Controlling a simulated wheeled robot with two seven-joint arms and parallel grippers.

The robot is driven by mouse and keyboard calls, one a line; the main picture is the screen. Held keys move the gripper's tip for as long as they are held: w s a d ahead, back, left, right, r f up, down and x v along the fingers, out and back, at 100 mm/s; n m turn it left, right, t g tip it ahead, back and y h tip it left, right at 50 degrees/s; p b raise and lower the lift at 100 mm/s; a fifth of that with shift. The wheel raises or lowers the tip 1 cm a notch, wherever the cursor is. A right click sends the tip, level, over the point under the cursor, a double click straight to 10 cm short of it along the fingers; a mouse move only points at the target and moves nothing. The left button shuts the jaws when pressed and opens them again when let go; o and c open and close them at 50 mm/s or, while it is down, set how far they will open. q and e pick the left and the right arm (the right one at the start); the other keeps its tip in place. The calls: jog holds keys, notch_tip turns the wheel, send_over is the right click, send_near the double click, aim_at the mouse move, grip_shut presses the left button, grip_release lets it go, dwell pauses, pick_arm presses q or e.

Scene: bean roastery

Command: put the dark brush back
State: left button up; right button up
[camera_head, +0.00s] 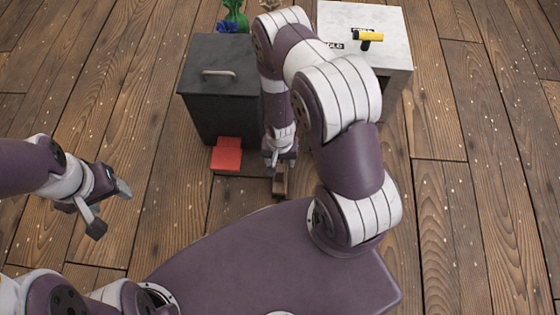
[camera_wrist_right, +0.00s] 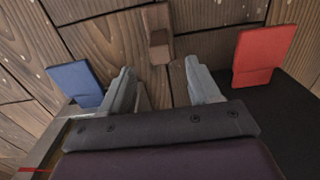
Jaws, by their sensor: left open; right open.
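I cannot make out a dark brush for certain. A brown upright piece with a small block at its foot (camera_wrist_right: 158,35) stands just beyond my right gripper's (camera_wrist_right: 161,84) fingers. The fingers are apart with nothing between them. In the head view, this brown piece (camera_head: 280,183) is on the floor side just in front of my right gripper (camera_head: 280,158), partly hidden by it. A yellow tool with a dark end (camera_head: 369,37) lies on the white cabinet. My left gripper (camera_head: 112,208) is open and empty over the floor at the left.
A red bracket-like piece (camera_head: 227,155) stands left of my right gripper; it also shows in the wrist view (camera_wrist_right: 262,52). A blue one (camera_wrist_right: 76,83) is opposite. A dark bin with a handle (camera_head: 218,100) and the white cabinet (camera_head: 393,58) stand behind. Floor at left is clear.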

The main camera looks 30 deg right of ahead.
notch_tip(320, 180, up, 3)
jog(key=shift+p, duration=0.5)
pick_arm(q)
notch_tip(320, 180, up, 48)
jog(key=p, duration=4.6)
jog(key=shift+r, duration=0.15)
pick_arm(e)
jog(key=s+a+r+n, duration=0.1)
jog(key=s+r+n, duration=0.1)
jog(key=r, duration=3.5)
jog(key=s+a+r+n+t, duration=0.1)
jog(key=r+n, duration=0.3)
jog(key=r, duration=3.4)
jog(key=shift+s+a+n, duration=0.2)
jog(key=shift+s+n, duration=0.1)
jog(key=shift+s, duration=0.35)
